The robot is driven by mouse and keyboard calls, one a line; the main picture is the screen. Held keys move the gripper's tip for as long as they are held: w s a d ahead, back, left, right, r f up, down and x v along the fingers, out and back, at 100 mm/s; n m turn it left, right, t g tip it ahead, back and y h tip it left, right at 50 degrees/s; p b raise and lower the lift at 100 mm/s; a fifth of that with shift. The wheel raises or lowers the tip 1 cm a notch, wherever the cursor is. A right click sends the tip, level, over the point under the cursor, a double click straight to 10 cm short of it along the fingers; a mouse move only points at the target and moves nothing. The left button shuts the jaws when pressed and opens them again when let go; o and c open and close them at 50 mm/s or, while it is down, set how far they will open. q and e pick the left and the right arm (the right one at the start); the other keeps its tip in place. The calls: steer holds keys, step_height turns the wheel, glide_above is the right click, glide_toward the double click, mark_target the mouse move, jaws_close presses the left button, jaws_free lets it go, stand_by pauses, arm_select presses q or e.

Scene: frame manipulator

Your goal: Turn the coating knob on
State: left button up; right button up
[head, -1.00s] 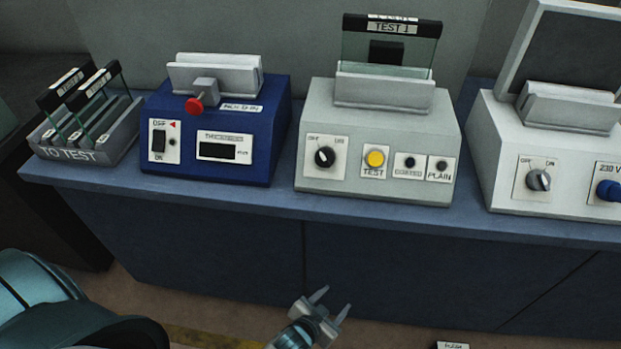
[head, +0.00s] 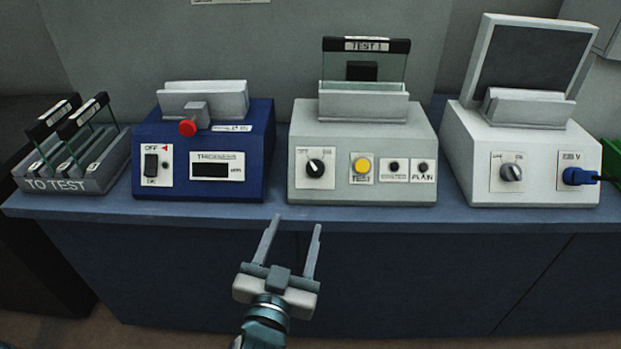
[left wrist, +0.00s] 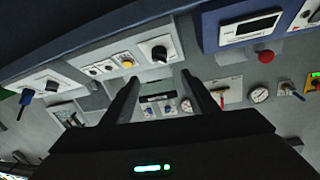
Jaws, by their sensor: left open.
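The grey coating tester (head: 360,130) stands in the middle of the bench, with a slide labelled TEST 1 (head: 365,58) upright in its top slot. Its black knob (head: 315,168) is on a white OFF/ON plate at the left of the front panel. My left gripper (head: 296,224) is open and empty, below and in front of this tester at the bench's front edge, apart from the knob. In the left wrist view the knob (left wrist: 160,52) shows beyond the open fingers (left wrist: 162,88). My right gripper is not in view.
Right of the knob are a yellow TEST button (head: 361,166) and two small indicators. A blue thickness device (head: 205,155) stands left, a white device (head: 522,150) with its own knob right. A TO TEST rack (head: 70,165) is far left. The bench front strip (head: 400,217) is clear.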

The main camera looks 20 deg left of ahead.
arm_select(q)
steer(key=shift+w, duration=0.15)
steer(key=p, duration=0.3)
glide_toward(314, 171)
steer(key=w, duration=0.6)
steer(key=w+a, duration=0.1)
steer(key=w, duration=0.2)
steer(key=shift+w+f, duration=0.1)
steer(key=shift+f, duration=0.2)
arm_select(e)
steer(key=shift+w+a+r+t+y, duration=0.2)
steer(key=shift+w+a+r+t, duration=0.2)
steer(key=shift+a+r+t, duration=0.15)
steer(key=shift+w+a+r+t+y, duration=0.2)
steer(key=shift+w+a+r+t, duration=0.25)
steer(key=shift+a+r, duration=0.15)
arm_select(q)
steer(key=c, duration=1.1)
